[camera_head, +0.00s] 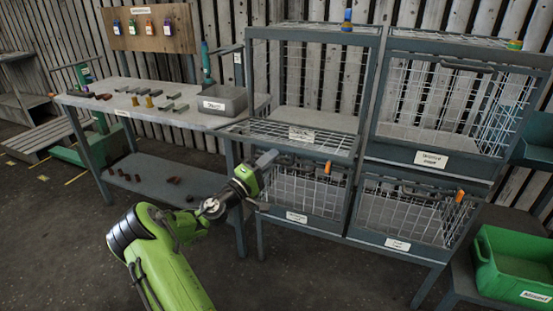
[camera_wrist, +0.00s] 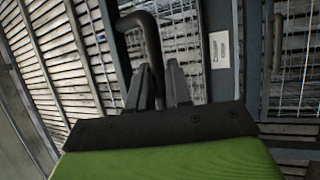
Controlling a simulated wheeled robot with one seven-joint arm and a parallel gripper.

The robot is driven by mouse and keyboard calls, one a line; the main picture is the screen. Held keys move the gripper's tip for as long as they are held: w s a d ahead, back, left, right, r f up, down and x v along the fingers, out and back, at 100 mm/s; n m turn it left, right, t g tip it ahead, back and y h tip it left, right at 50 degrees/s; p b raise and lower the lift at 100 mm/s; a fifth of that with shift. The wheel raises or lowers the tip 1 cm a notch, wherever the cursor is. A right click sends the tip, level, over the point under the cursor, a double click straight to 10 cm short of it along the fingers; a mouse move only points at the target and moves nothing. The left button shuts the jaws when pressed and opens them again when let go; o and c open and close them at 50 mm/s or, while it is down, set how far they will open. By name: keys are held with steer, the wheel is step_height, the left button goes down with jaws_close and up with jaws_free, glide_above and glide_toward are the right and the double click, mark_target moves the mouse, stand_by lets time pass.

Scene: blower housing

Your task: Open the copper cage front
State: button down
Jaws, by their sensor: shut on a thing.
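The upper left cage (camera_head: 248,80) has a dark frame and wire mesh. Its front panel (camera_head: 255,131) is swung down and outward, lying close to level, with a white label (camera_head: 301,134) too small to read for certain. My gripper (camera_head: 267,158) is at the near left edge of this panel. In the wrist view a dark bent bar handle (camera_wrist: 148,35) runs down between the fingers of my gripper (camera_wrist: 160,78), which is shut on it. Beside it is a frame with a white label (camera_wrist: 219,50). The exact contact is partly hidden by the fingers.
A closed upper right cage (camera_head: 430,120) and two lower cages (camera_head: 300,190) (camera_head: 400,215) adjoin it. A workbench (camera_head: 85,98) with a grey bin (camera_head: 224,104) stands left. A green crate (camera_head: 500,275) sits lower right. The floor in front is open.

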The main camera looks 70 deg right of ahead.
steer(key=shift+f, duration=0.15)
stand_by(0.3)
steer(key=c, duration=1.1)
jaws_free()
steer(key=p+v, duration=0.2)
steer(key=v, duration=1.3)
steer(key=shift+w+a+f, duration=0.2)
steer(key=shift+a+f, duration=0.05)
steer(key=shift+a, duration=0.05)
steer(key=shift+c, duration=0.2)
